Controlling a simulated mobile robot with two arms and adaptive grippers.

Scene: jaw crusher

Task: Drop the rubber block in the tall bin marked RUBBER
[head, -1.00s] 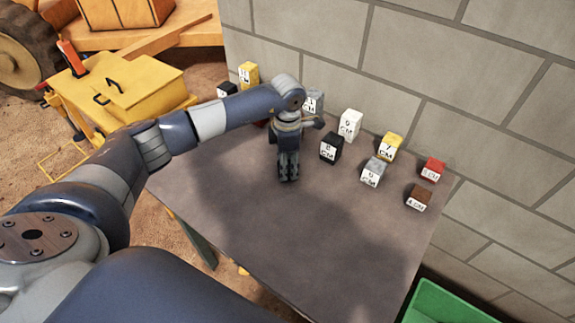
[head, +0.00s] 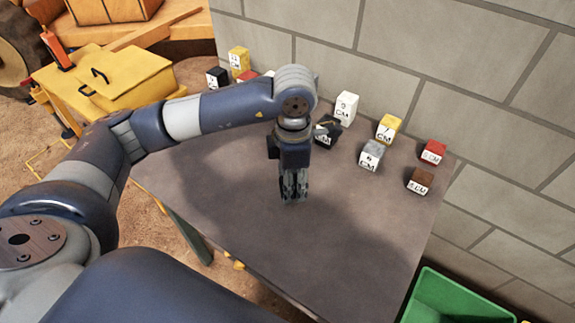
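Two black blocks are on the table, and either could be rubber. One black block (head: 326,132), with a white size label, sits just behind my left gripper and is partly covered by its wrist. The other black block (head: 216,78) is at the far left end. My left gripper (head: 293,201) points down over the bare middle of the table, apart from the blocks. Its fingers look close together, but I cannot tell whether they are shut, and I see no block in them. My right gripper is not in view. No bin marked RUBBER is readable.
White (head: 346,107), yellow (head: 387,128), grey (head: 371,155), red (head: 433,152) and brown (head: 420,181) blocks stand along the block wall (head: 440,70). A green bin (head: 455,300) is at lower right. The table's (head: 350,240) front is clear.

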